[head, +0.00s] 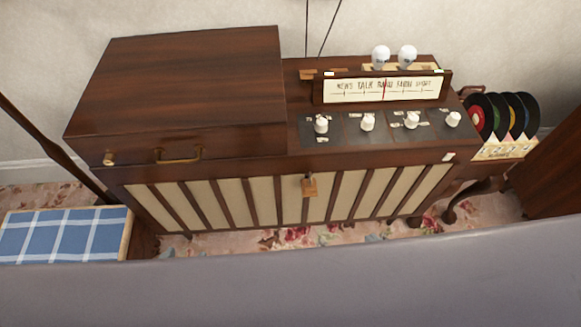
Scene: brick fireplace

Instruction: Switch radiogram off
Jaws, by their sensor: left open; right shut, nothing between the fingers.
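The radiogram (190,75) is a dark wooden cabinet against the wall, with a slatted cream front. Its lid at the left is closed. At the right is a cream dial (350,90) with lettering and a red needle. Below the dial is a dark panel with several white knobs: the leftmost knob (321,124), middle knobs (367,121) and (411,120), and the rightmost knob (452,119). Their small labels are too small to read. Two white bulb shapes (381,56) (407,56) stand behind the dial; I cannot tell whether they are lit. Neither gripper is in view.
A rack of records (503,146) stands right of the radiogram, beside a dark wooden piece (549,172). A blue checked seat (65,235) is at the lower left. A small wooden tag (309,187) hangs on the front. A floral carpet (295,236) shows below.

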